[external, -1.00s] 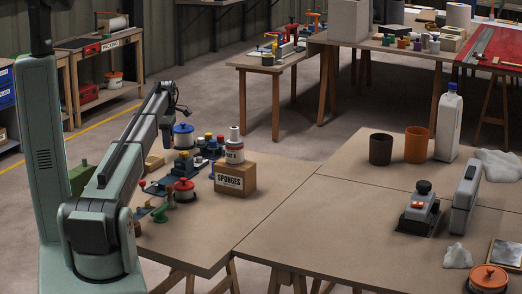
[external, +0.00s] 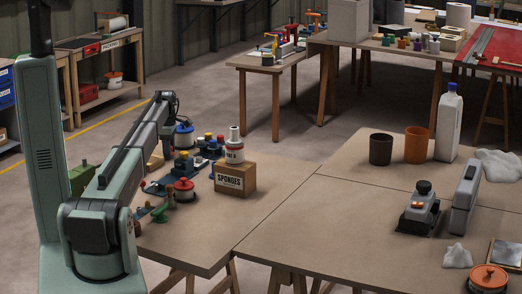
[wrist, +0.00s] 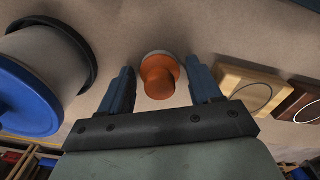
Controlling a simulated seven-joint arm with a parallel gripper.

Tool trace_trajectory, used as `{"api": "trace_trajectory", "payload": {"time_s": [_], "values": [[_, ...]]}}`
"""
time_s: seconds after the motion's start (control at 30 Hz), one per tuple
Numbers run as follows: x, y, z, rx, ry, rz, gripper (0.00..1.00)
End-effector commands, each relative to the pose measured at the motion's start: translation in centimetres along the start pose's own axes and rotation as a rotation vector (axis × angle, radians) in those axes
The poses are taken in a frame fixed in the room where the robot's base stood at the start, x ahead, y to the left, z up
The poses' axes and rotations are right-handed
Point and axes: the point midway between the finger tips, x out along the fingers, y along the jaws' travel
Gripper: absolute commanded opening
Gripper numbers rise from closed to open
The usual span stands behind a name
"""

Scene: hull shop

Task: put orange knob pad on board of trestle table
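The orange knob pad (wrist: 158,72) shows in the wrist view, a round orange knob on a pale base, upright on a brown surface. My gripper (wrist: 160,66) is open, with one blue finger on each side of the pad and a visible gap on both sides. In the external view my arm hides the fingers, and I cannot make out the pad there. The brown board of the trestle table (external: 290,205) fills the lower middle of the external view. Several things stand on its left part, near my arm.
In the wrist view a blue-lidded pot (wrist: 22,100) is close on the left; pale (wrist: 235,78) and dark (wrist: 298,102) wooden blocks lie on the right. In the external view a sponges box (external: 235,178) and red-lidded pot (external: 183,190) stand near my arm. The board's middle is clear.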

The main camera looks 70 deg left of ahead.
Motion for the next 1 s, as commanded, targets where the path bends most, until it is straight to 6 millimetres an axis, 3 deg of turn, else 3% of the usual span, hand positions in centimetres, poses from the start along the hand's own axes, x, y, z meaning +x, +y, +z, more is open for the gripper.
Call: {"api": "trace_trajectory", "payload": {"time_s": [0.33, 0.47, 1.0], "values": [[-0.1, 0.0, 0.0, 0.0, 0.0, 0.0, 0.71], [-1.1, 0.1, 0.0, 0.0, 0.0, 0.002, 0.71], [-10.2, 0.1, 0.0, 0.0, 0.0, 0.002, 0.71]]}}
